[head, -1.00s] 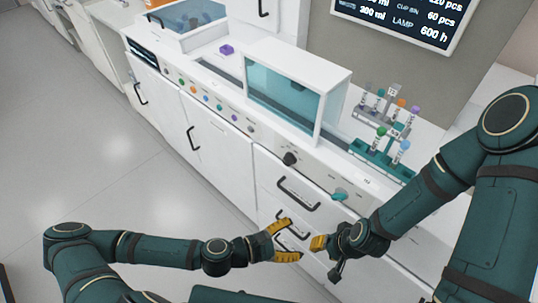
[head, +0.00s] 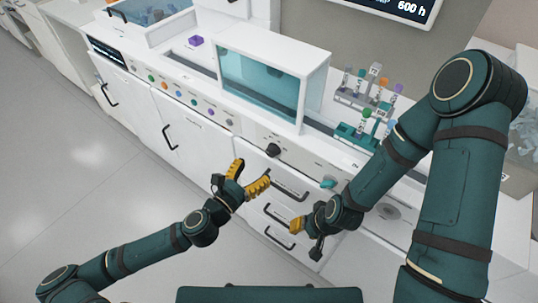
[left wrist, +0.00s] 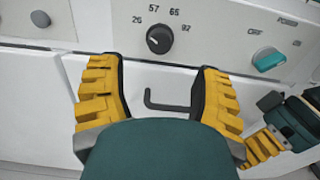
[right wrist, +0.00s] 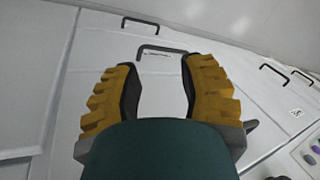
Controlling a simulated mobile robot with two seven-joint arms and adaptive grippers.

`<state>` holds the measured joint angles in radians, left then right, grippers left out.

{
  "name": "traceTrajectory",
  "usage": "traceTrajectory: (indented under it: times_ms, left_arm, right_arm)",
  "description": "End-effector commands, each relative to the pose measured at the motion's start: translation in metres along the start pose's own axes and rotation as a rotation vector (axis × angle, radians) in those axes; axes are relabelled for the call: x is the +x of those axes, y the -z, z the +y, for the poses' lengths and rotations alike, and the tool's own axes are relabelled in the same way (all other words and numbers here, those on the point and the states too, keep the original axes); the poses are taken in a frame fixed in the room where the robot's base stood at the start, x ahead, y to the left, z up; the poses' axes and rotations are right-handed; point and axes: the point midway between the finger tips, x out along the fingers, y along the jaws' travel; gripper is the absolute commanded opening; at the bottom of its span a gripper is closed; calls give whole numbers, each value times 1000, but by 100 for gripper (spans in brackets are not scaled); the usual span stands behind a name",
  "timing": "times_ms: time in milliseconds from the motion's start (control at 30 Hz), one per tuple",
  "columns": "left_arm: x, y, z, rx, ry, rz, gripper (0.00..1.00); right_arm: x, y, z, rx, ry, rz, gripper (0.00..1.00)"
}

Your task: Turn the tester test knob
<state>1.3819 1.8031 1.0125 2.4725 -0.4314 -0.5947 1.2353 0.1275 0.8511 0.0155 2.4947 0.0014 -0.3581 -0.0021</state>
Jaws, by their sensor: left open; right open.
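A black round knob (head: 273,149) sits on the white front panel below the teal-windowed box. My right gripper (head: 297,226) is open and empty, lower, in front of the drawers.
Drawers with black handles (head: 289,188) lie under the panel. A row of small coloured buttons (head: 178,95) runs along the panel to the left. A teal tube rack (head: 352,136) with capped tubes stands on the counter. The floor at left is clear.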

Motion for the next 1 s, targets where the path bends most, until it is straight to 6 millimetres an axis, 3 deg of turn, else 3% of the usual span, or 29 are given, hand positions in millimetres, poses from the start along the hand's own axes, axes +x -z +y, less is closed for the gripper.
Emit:
traceTrajectory:
  times_ms: [200, 400, 867, 900, 1000]
  left_arm:
    - [39, 1, -1, 2, 2, 0, 65]
    - [65, 1, -1, 1, 2, 1, 65]
    - [77, 0, 0, 0, 0, 1, 65]
    - [77, 0, 0, 0, 0, 1, 60]
    - [77, 0, 0, 0, 0, 1, 25]
  right_arm:
    - [3, 0, 1, 0, 0, 1, 40]
    - [5, 0, 2, 0, 0, 2, 40]
    - [6, 0, 2, -1, 0, 3, 40]
    - [6, 0, 2, -1, 0, 3, 40]
    - [6, 0, 2, -1, 0, 2, 40]
